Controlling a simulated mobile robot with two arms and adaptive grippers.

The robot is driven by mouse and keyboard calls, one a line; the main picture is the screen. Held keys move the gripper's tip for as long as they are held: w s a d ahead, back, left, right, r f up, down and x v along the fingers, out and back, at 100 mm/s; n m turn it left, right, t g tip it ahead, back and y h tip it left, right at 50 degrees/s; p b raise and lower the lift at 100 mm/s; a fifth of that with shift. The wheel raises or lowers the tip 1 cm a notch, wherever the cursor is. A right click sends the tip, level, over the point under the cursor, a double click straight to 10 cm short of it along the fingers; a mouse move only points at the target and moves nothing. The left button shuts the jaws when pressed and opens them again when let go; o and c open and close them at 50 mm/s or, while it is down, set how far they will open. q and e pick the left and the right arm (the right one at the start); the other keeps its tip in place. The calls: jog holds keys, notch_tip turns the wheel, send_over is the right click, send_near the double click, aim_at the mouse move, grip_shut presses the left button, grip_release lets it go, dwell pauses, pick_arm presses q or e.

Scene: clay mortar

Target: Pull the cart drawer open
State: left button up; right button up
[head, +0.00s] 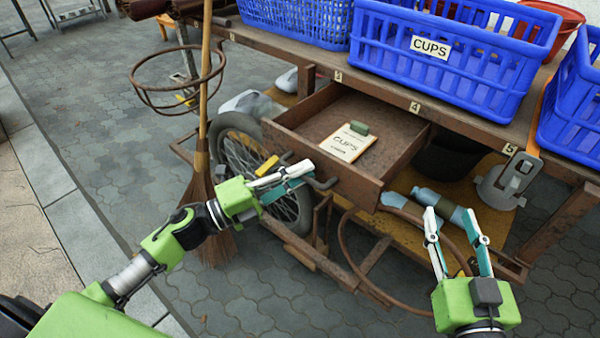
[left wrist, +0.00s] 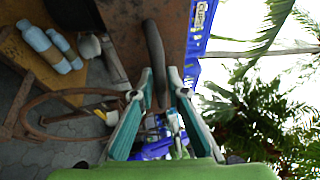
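The brown wooden drawer (head: 290,115) stands pulled out from under the cart top, its inside showing. My right gripper (head: 450,212) is open and empty, below and right of the drawer.
Blue baskets (head: 455,50) stand on the cart top (head: 320,62). A wheel (head: 250,165) and a broom (head: 203,170) are at the left. Blue bottles (head: 437,200) lie on the lower shelf near my right gripper. A curved metal rail (head: 350,255) sits below the drawer.

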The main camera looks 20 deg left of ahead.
pick_arm(q)
jog(key=shift+o, duration=0.2)
jog(key=v, duration=1.2)
jog(key=shift+a, duration=0.1)
dwell(0.3)
